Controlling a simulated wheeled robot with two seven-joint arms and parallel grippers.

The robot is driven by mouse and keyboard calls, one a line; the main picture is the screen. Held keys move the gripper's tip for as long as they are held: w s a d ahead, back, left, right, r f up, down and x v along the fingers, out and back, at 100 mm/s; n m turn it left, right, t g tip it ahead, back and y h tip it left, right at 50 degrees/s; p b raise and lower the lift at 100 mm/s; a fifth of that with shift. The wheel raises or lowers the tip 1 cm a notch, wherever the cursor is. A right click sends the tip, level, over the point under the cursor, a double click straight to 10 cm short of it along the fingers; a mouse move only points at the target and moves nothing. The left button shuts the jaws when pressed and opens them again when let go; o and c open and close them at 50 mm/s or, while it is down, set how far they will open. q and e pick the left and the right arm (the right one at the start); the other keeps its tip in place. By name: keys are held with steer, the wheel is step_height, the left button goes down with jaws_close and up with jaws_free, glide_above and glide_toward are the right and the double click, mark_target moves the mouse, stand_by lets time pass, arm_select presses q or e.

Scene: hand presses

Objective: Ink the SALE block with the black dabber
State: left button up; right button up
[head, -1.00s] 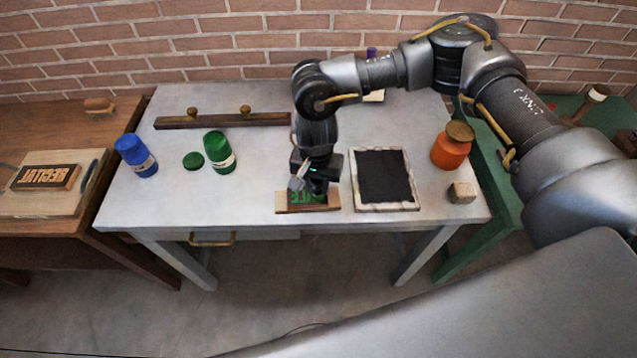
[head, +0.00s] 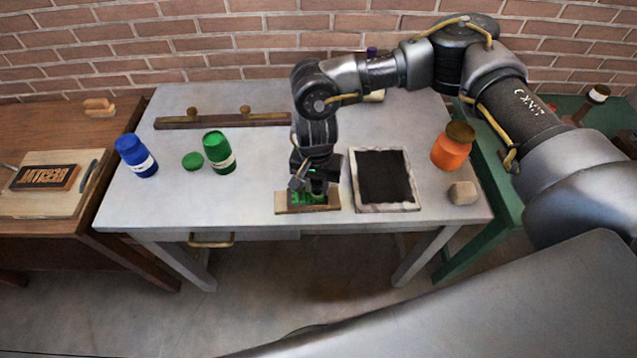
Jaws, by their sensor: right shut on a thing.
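The SALE block (head: 290,208), a wooden block with a dark face and bright green letters, lies near the front edge of the pale table. My right gripper (head: 317,184) points down over the block and is shut on the dabber. The dabber is dark and mostly hidden by the fingers. It is over the right part of the block's face; I cannot tell whether it touches. The black ink slab (head: 384,178) in a pale frame lies just right of the block. My left gripper is not in view.
A blue jar (head: 136,155), an open green jar (head: 219,152) and its green lid (head: 193,161) stand at left. An orange jar (head: 453,146) and a small block (head: 462,193) are at right. A dark rail with knobs (head: 221,121) lies behind. The front left tabletop is clear.

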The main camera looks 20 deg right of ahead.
steer(key=shift+s, duration=0.1)
steer(key=shift+r+p, duration=0.6)
steer(key=shift+r, duration=1.4)
